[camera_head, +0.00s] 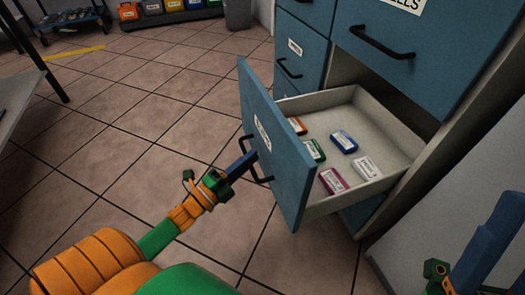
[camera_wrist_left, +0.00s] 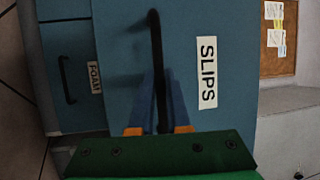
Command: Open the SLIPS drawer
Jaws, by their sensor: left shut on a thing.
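The SLIPS drawer (camera_head: 277,150) is a blue-fronted drawer pulled well out of the cabinet, with its pale inside showing. Its label reads SLIPS in the left wrist view (camera_wrist_left: 207,72). Small coloured boxes lie in it, among them a blue one (camera_head: 344,142), a white one (camera_head: 367,168) and a magenta one (camera_head: 333,180). My left gripper (camera_head: 243,165) is shut on the drawer's black bar handle (camera_wrist_left: 155,38), its blue fingers on both sides of the bar. My right gripper (camera_head: 490,245) shows partly at the lower right edge, away from the drawer; its jaw opening is unclear.
The blue cabinet has other closed drawers, one (camera_head: 420,45) above the open one and one labelled FOAM (camera_wrist_left: 68,75). A table edge (camera_head: 20,95) is at the left. Coloured bins (camera_head: 175,8) stand far back. The tiled floor before the drawer is clear.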

